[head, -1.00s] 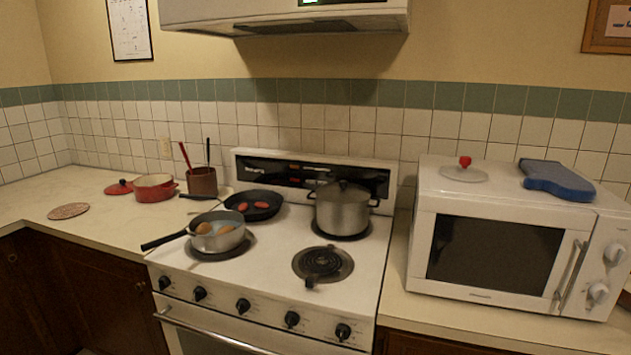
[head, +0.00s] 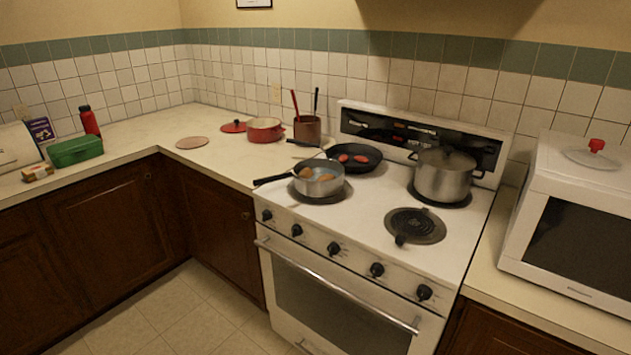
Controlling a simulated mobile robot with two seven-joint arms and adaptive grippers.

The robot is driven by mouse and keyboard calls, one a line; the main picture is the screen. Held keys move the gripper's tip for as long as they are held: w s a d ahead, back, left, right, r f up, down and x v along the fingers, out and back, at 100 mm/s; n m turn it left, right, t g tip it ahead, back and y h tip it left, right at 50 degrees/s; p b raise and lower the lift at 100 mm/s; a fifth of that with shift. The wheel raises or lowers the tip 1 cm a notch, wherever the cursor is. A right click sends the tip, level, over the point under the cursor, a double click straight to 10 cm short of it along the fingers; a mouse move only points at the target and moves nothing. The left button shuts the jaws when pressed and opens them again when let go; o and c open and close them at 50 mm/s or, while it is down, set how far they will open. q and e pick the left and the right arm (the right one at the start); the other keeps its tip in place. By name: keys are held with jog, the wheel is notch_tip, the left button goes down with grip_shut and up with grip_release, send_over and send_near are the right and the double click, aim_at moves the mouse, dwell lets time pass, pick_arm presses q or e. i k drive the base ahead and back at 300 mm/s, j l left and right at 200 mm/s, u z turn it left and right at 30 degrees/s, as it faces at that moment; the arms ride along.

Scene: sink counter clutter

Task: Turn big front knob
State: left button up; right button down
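The white stove (head: 372,220) stands in the middle of the head view, with a row of several black knobs on its front panel. The knobs include the far left one (head: 267,215), the middle one (head: 333,248) and the far right one (head: 424,292). From here I cannot tell which is the big one; they look alike in size. Neither of my grippers is in view.
A saucepan (head: 318,187) sits front left, its handle jutting left past the stove. A frying pan (head: 366,166) and a lidded pot (head: 444,182) stand behind. The oven handle (head: 335,285) runs below the knobs. Floor (head: 185,310) is clear at left. A microwave (head: 580,240) is right.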

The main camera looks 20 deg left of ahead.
aim_at(267, 215)
jog(key=i+j, duration=0.1)
jog(key=j, duration=0.4)
jog(key=i+j, duration=0.1)
jog(key=j, duration=0.85)
jog(key=i+j, duration=0.15)
jog(key=j, duration=0.35)
jog(key=i+j, duration=0.1)
jog(key=j, duration=0.4)
